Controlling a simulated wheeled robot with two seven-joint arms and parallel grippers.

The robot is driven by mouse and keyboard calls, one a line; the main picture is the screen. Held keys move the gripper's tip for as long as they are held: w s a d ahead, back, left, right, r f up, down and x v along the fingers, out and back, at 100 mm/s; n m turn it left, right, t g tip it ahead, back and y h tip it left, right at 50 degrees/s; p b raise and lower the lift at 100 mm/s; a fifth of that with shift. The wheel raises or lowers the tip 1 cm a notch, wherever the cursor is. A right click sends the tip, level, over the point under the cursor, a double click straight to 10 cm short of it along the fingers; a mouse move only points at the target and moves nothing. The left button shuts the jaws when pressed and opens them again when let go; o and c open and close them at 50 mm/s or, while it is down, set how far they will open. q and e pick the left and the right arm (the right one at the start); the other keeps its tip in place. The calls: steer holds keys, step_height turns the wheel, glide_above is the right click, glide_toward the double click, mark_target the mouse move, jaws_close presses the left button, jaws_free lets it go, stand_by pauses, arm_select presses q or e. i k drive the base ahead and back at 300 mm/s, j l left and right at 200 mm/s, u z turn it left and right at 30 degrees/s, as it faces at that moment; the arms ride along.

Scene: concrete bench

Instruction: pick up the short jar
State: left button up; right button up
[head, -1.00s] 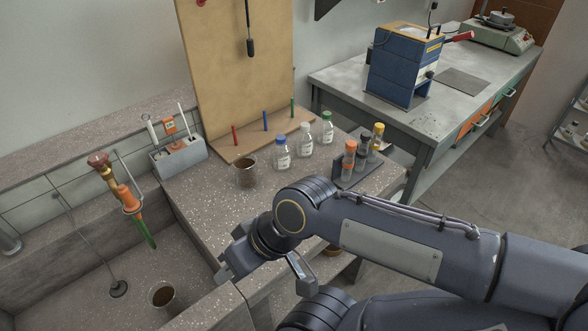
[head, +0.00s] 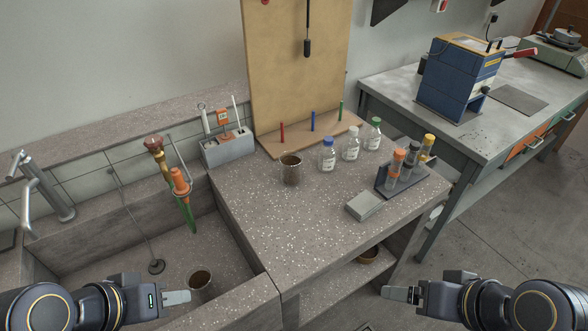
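Three brown, open-topped jars are in view, and I cannot tell for sure which is the short jar. One jar (head: 291,171) stands upright on the speckled bench (head: 270,225) near the pegboard. Another jar (head: 201,286) is in the sink, its lower part hidden by the front wall. A third, low jar (head: 368,256) is on the shelf under the bench, partly hidden by the bench top. My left gripper (head: 178,297) is at lower left, in front of the sink jar. My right gripper (head: 398,294) is at lower right, apart from everything. Their finger gaps do not show.
Bottles with blue, white and green caps (head: 328,155) stand behind a grey box (head: 364,206) and a tube rack (head: 400,180). A sink (head: 110,262) with a faucet (head: 45,190) is at left. The front of the bench top is clear.

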mark_target(290, 160)
steer(key=u, duration=1.1)
steer(key=l+u, duration=0.55)
steer(key=k+l, duration=0.05)
